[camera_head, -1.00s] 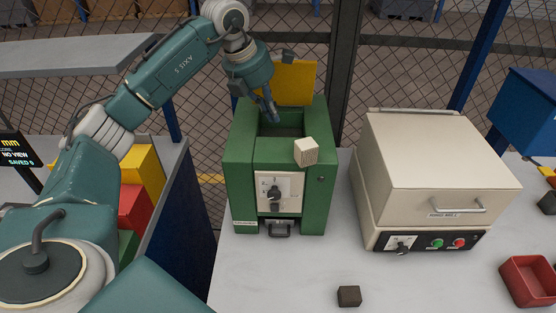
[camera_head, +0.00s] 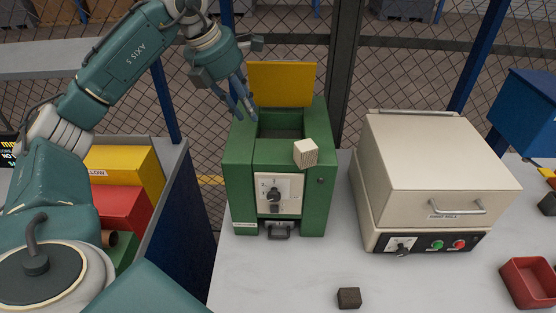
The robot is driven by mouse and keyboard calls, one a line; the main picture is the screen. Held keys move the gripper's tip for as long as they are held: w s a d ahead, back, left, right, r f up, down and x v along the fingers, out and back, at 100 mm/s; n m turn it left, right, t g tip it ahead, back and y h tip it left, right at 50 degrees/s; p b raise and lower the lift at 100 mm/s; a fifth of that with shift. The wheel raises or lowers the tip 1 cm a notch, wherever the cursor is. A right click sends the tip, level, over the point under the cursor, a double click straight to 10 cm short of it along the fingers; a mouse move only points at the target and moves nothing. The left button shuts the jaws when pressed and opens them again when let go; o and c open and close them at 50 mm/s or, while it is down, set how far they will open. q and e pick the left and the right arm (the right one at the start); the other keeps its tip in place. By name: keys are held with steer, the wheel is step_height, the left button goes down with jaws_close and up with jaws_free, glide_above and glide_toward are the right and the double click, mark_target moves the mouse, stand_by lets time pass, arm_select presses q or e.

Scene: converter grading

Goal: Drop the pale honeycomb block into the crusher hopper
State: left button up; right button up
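The pale honeycomb block (camera_head: 306,152) rests tilted on the top front right edge of the green crusher (camera_head: 238,170), outside the hopper opening. The crusher's hopper (camera_head: 281,124) is open at the top, with its yellow lid (camera_head: 282,83) raised behind it. The part of the hopper's inside that shows looks empty; its bottom is hidden. My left gripper (camera_head: 243,114) points down at the hopper's back left corner, apart from the block. Its fingers look slightly spread, with nothing between them. My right gripper is out of view.
A cream furnace-like box (camera_head: 440,165) stands right of the crusher. A dark cube (camera_head: 349,298) lies on the grey table (camera_head: 265,275) in front. A red tray (camera_head: 530,283) is at the right. Yellow and red bins (camera_head: 125,170) stand at the left. A mesh fence is behind.

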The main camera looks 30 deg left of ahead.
arm_select(q)
steer(key=s, duration=0.2)
steer(key=s+a, duration=0.1)
steer(key=s, duration=0.1)
steer(key=s+a, duration=0.1)
steer(key=s, duration=0.1)
steer(key=shift+a, duration=0.15)
steer(key=shift+s, duration=0.1)
